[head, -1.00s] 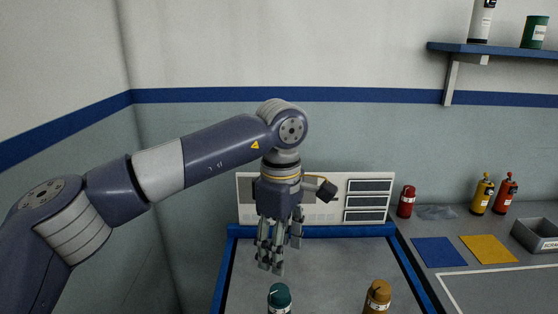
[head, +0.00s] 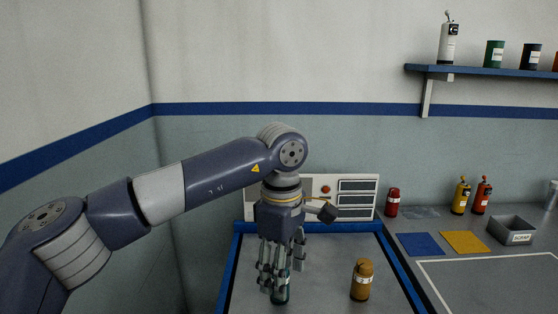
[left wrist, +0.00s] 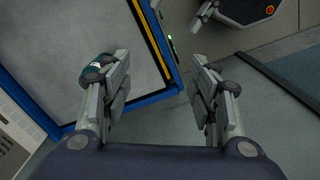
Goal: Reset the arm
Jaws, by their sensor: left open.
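My left arm comes in from the left in the head view and hangs its gripper (head: 281,272) straight down over the blue-edged grey work surface (head: 322,258). The gripper is open, with nothing between its fingers in the left wrist view (left wrist: 162,85). A teal-capped bottle (head: 280,293) stands behind the fingers in the head view, partly hidden by them. In the left wrist view its teal cap (left wrist: 96,68) is just outside the left finger, partly covered by it; I cannot tell whether they touch.
An amber bottle (head: 361,281) stands to the right on the same surface. A white panel (head: 332,209) stands behind it. The counter at right holds a red bottle (head: 392,203), blue (head: 420,244) and yellow (head: 465,242) mats and a grey scrap bin (head: 511,231).

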